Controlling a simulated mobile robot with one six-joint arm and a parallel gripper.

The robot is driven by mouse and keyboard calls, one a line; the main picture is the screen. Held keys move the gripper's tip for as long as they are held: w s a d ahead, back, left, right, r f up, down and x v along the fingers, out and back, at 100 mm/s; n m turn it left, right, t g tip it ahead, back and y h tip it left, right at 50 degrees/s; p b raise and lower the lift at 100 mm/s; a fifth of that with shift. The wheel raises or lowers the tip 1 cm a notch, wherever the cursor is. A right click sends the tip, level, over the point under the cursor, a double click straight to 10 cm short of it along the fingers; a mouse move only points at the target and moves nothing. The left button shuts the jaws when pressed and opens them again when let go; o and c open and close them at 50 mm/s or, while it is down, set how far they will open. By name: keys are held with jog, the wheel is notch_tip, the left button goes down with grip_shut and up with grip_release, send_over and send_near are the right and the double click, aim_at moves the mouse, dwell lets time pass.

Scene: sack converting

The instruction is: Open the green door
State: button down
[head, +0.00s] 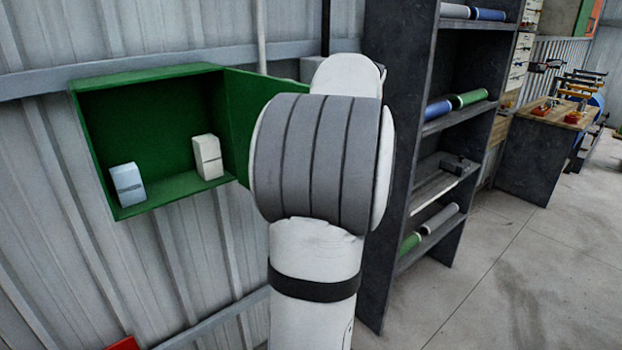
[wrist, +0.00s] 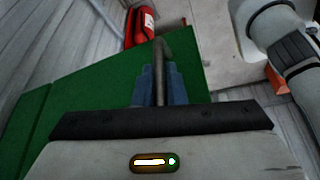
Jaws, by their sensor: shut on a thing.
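The green cabinet (head: 145,76) is mounted on the corrugated wall at the left of the head view, and its inside shows. Its green door (head: 243,100) stands open, swung out from the right side; my arm hides much of it. The door fills the left and middle of the wrist view (wrist: 85,95). A metal handle (wrist: 163,48) rises from it. My gripper (wrist: 158,80) has its blue-grey fingers closed around the handle. The gripper is hidden behind my arm in the head view.
A pale blue box (head: 127,184) and a white box (head: 208,156) stand inside the cabinet. A dark shelf (head: 395,130) with rolls stands right of my arm. A red cylinder (wrist: 139,26) shows beyond the door. The floor (head: 520,270) at the right is clear.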

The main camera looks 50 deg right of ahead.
jog(key=shift+s+d, duration=0.1)
jog(key=shift+d, duration=0.2)
jog(key=c, duration=1.5)
grip_release()
jog(key=shift+s+a, duration=0.1)
jog(key=v, duration=0.7)
jog(key=shift+r, duration=0.35)
